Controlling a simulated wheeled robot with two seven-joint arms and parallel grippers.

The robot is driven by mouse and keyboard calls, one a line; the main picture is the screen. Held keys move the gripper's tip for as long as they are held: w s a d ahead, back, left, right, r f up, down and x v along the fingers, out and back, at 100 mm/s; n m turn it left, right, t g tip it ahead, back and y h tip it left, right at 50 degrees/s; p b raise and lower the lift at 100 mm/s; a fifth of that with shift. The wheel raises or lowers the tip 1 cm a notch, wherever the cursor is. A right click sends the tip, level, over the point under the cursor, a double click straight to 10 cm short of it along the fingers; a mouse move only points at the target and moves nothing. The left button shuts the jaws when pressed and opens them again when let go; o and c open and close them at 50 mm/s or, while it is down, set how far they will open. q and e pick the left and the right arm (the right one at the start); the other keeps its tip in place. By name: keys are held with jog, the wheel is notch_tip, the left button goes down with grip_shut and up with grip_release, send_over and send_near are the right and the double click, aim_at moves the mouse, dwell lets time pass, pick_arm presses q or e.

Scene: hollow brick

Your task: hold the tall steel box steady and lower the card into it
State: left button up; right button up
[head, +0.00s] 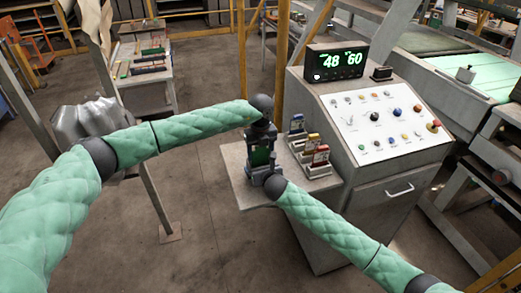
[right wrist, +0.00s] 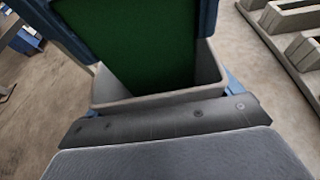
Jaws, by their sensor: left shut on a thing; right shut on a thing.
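A green card (head: 262,157) hangs upright below my left gripper (head: 261,146), which is shut on it. In the right wrist view the card (right wrist: 135,45) is a dark green panel between blue parts, and its lower edge shows within the mouth of the grey steel box (right wrist: 160,107). How deep it reaches is hard to tell. My right gripper (head: 262,172) is shut on the box at the small side table. In the head view the box is small and mostly hidden by the grippers. The right gripper's grey body fills the bottom of the wrist view.
A grey slotted rack (head: 312,168) with several coloured cards stands just right of the grippers; it shows in the wrist view (right wrist: 285,40). A control console (head: 385,125) with a display (head: 334,62) rises behind it. The side table (head: 236,160) has little bare room; open floor lies left.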

pick_arm(q)
jog(key=shift+f, duration=1.1)
jog(key=o, duration=0.9)
jog(key=shift+o, duration=0.2)
jog(key=shift+r, duration=0.1)
jog(key=shift+r, duration=1.4)
pick_arm(e)
jog(key=shift+f, duration=0.15)
pick_arm(q)
jog(key=shift+o, duration=0.7)
jog(key=shift+r, duration=4.55)
pick_arm(e)
jog(key=shift+r, duration=0.2)
